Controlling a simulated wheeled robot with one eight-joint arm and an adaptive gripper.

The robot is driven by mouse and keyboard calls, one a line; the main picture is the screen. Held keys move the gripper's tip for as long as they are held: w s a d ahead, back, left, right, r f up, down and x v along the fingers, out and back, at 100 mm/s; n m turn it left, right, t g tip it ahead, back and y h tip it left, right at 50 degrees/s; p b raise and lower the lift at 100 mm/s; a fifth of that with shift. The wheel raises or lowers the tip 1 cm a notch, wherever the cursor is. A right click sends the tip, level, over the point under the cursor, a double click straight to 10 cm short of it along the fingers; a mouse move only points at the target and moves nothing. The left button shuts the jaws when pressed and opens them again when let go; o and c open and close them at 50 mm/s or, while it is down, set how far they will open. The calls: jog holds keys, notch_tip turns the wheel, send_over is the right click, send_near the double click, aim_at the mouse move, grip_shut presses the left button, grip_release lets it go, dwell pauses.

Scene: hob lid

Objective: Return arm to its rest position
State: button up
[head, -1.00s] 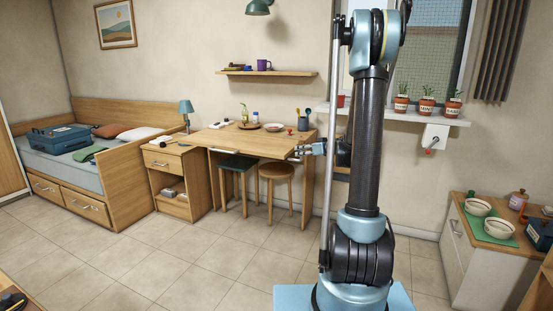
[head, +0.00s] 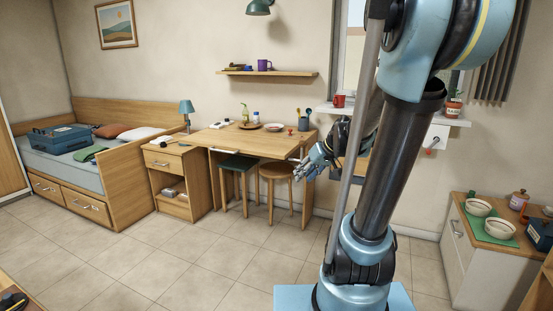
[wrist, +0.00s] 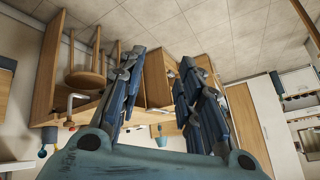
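My gripper (head: 309,164) hangs in the air in front of the right side of the wooden table in the head view, at the end of my raised, folded arm. In the wrist view my gripper (wrist: 162,72) shows its blue-grey fingers spread apart with nothing between them. Part of the forearm and wrist is hidden behind my upper arm in the head view.
The wooden table (head: 253,145) has a green-topped stool (head: 238,163) and a wooden stool (head: 276,172) by it. A counter with bowls (head: 499,229) stands at the right. A window shelf (head: 452,121) is behind my arm. The tiled floor (head: 190,250) is clear.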

jog(key=s+d+f+m+g+h, duration=0.1)
jog(key=s+d+f, duration=0.3)
jog(key=s, duration=0.7)
jog(key=s+d+f+m+g+h, duration=0.2)
jog(key=s+d+f+m+h, duration=0.1)
jog(key=s, duration=0.8)
jog(key=shift+s+d+f+h, duration=0.2)
jog(key=shift+d+f+h, duration=0.15)
jog(key=shift+d+h, duration=0.4)
jog(key=shift+a, duration=0.1)
jog(key=shift+w+f, duration=0.2)
jog(key=shift+w, duration=0.25)
jog(key=shift+s, duration=0.1)
